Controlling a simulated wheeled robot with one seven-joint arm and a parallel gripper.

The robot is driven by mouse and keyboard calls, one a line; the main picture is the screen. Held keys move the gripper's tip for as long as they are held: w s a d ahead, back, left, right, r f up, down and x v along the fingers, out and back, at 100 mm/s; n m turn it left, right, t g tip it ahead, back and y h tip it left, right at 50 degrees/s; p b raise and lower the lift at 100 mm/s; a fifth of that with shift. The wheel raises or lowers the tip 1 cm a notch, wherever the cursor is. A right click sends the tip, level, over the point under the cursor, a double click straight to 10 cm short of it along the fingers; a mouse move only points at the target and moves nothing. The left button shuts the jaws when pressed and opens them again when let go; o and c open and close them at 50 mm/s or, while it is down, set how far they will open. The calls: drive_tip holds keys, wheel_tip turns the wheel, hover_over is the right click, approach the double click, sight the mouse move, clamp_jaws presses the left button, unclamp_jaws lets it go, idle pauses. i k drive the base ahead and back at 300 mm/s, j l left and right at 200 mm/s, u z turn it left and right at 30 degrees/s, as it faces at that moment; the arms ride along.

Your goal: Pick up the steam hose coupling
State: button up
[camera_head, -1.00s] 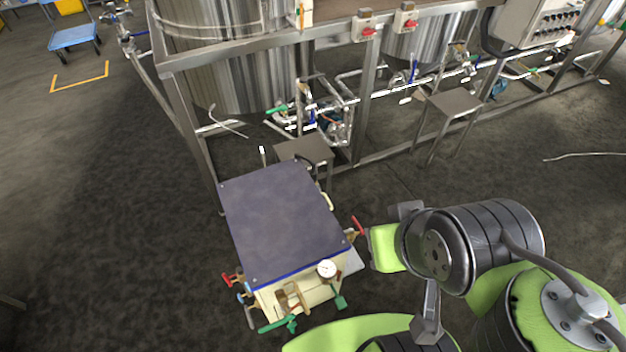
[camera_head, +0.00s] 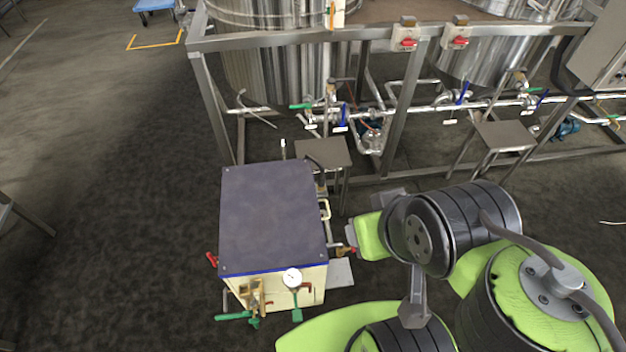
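I cannot make out a steam hose coupling for certain in the head view. A cream box-shaped unit (camera_head: 310,290) with a dark flat top (camera_head: 268,215) stands on the floor at the lower middle. It carries a round white gauge (camera_head: 292,278), green-handled valves (camera_head: 233,317), a red handle (camera_head: 211,259) and a brass fitting (camera_head: 345,250) on its right side. My green and black arm is folded at the lower right, close to that right side. My gripper's fingers cannot be seen, so its state does not show.
Steel tanks (camera_head: 285,75) stand in a metal frame (camera_head: 405,100) behind the unit, with pipes and valves below. Small steel stools (camera_head: 322,152) (camera_head: 505,136) stand in front of the frame. The dark floor at left is open, with a metal leg (camera_head: 25,215) at the left edge.

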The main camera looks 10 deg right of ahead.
sight(321, 186)
drive_tip(key=l+u, duration=0.35)
drive_tip(key=l, duration=0.15)
drive_tip(key=l+u, duration=0.35)
drive_tip(key=l, duration=0.15)
drive_tip(key=l+u, duration=0.4)
drive_tip(key=k+l+u, duration=0.2)
drive_tip(key=l+u, duration=0.15)
drive_tip(key=l, duration=0.15)
drive_tip(key=k+l+u, duration=0.2)
drive_tip(key=l+u, duration=0.15)
drive_tip(key=i+l+u, duration=0.1)
drive_tip(key=l+u, duration=1.05)
drive_tip(key=l, duration=0.15)
drive_tip(key=l+u, duration=0.9)
drive_tip(key=i+l, duration=0.05)
drive_tip(key=l, duration=0.1)
